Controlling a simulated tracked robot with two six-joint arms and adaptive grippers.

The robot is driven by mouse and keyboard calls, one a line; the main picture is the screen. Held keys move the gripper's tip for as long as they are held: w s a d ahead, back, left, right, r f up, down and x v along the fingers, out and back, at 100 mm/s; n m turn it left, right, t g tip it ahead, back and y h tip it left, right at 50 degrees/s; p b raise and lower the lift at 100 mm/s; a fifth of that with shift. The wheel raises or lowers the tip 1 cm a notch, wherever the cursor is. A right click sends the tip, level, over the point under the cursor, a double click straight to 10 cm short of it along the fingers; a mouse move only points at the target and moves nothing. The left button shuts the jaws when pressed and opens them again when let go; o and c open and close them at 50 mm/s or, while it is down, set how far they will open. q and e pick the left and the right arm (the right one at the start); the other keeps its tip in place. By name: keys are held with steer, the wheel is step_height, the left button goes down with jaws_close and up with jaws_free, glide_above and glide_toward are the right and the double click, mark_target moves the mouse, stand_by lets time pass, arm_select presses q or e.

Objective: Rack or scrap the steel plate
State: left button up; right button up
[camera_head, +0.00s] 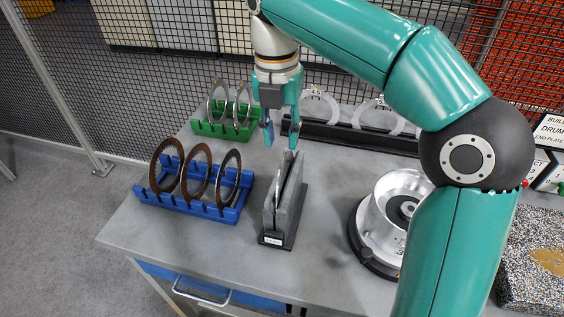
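A grey upright slotted stand (272,218) is on the table's middle. A thin steel plate (286,172) appears to stand on edge in its slot; most of it is hidden by the stand's walls. My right gripper (281,136) points down just above the stand, its two fingers apart and nothing visible between them. The fingertips are close to the plate's top edge; I cannot tell whether they touch. A green rack (228,131) at the back left holds upright steel rings (241,103). My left gripper is not in view.
A blue rack (190,205) holds brown-faced rings (198,172) at left. A dark rack (340,134) with pale rings stands behind. A metal drum (385,226) is at right, partly behind my arm. A speckled box (535,292) is far right. Mesh fencing runs behind.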

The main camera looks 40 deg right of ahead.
mark_target(282, 157)
step_height(282, 157, down, 6)
steer(key=shift+s+d+f+b, duration=0.1)
steer(key=shift+s+b, duration=0.05)
steer(key=shift+b, duration=0.35)
jaws_close()
stand_by(0.6)
